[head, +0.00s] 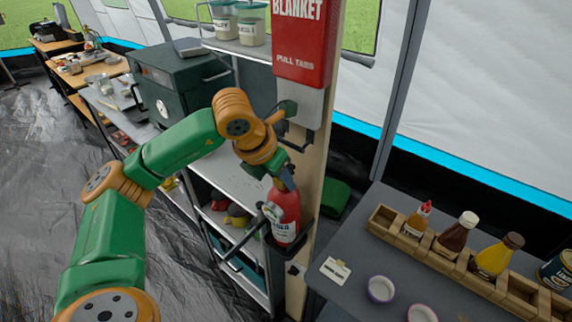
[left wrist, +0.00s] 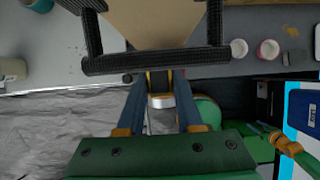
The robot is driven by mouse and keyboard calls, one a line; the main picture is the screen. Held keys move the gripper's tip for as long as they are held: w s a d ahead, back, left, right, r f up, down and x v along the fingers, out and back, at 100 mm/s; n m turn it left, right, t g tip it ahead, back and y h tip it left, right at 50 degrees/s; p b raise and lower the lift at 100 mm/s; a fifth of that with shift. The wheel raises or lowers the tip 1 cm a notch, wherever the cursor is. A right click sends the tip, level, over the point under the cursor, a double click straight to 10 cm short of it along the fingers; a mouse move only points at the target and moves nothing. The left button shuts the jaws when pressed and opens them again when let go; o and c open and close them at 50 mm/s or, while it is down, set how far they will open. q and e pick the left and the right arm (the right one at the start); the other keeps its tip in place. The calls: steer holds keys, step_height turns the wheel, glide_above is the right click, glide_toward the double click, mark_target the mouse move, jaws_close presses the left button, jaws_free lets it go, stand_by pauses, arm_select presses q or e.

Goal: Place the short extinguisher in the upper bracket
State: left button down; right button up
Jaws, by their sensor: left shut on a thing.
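The short extinguisher (head: 285,213) is red with a white label and stands roughly upright against the wooden post in the head view. My left gripper (head: 287,180) is shut on its top end, which the fingers partly hide. The extinguisher's lower part is at the black lower bracket (head: 307,228); I cannot tell whether it rests in it. The upper bracket (head: 296,141) is black, looks empty and is partly behind my wrist. In the left wrist view a black bracket frame (left wrist: 155,62) crosses close in front of my fingers (left wrist: 160,85); no red body shows there.
A red blanket box (head: 303,45) hangs on the post above the brackets. A shelf rack (head: 225,170) stands close at left. At right, a grey table (head: 350,240) holds a wooden bottle rack (head: 400,233) and two small cups (head: 381,289).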

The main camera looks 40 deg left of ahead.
arm_select(q)
steer(key=shift+w+d+r+g+p, duration=0.1)
steer(key=shift+w+r+g+p, duration=0.1)
steer(key=shift+w+p, duration=0.35)
steer(key=shift+w+r+g+p, duration=0.2)
steer(key=shift+w+p, duration=0.1)
steer(key=shift+p, duration=0.3)
steer(key=shift+f+b, duration=0.95)
steer(key=shift+f, duration=0.15)
arm_select(e)
steer(key=shift+r, duration=0.8)
arm_select(q)
steer(key=shift+s+f, duration=0.1)
steer(key=c, duration=0.6)
jaws_free()
steer(key=shift+s, duration=0.1)
steer(key=shift+o, duration=0.2)
arm_select(e)
steer(key=shift+f, duration=0.1)
